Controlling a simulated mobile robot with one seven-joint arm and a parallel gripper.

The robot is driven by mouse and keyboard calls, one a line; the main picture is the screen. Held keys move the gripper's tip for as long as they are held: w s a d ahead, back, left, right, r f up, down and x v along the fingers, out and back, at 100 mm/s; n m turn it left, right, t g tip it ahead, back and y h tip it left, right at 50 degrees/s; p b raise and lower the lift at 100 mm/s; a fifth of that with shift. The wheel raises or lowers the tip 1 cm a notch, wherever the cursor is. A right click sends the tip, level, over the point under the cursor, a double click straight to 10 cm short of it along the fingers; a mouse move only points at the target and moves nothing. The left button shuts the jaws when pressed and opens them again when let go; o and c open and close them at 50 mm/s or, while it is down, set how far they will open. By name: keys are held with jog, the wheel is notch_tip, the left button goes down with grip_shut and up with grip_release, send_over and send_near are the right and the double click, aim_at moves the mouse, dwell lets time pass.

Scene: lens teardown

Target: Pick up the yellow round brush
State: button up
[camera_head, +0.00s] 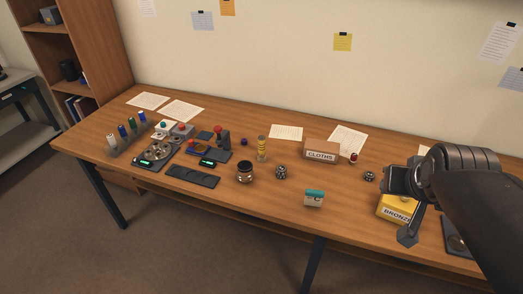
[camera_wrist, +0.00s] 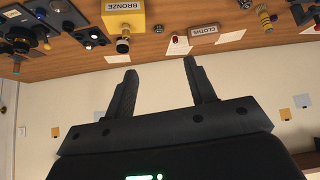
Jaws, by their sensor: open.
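A slim upright yellow piece with dark bands (camera_head: 262,149), the likely yellow round brush, stands on the table left of the cloths box. It also shows in the upper right of the wrist view (camera_wrist: 265,18); its bristles are too small to make out. My gripper (camera_wrist: 161,76) is open with nothing between its fingers. In the head view my arm is at the right, over the table near the yellow bronze box, well to the right of the yellow piece.
The cloths box (camera_head: 320,153) stands right of the yellow piece, and a dark round lens part (camera_head: 244,172) stands in front-left. The bronze box (camera_head: 395,208) is partly hidden by my arm. A teal-topped box (camera_head: 314,198) sits near the front edge.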

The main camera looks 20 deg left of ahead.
jog(key=w+a+n+t+y, duration=0.2)
jog(key=w+a, duration=0.5)
jog(key=w, duration=0.6)
jog(key=n+t+y, duration=0.4)
jog(key=n+y, duration=0.1)
jog(key=y, duration=0.5)
send_over(263, 140)
jog(key=v, duration=0.4)
notch_tip(263, 140, down, 15)
jog(key=f, duration=0.5)
jog(key=w+a+f, duration=0.1)
jog(key=f, duration=0.1)
jog(key=shift+f, duration=0.35)
jog(key=x, duration=0.6)
jog(key=shift+f, duration=0.1)
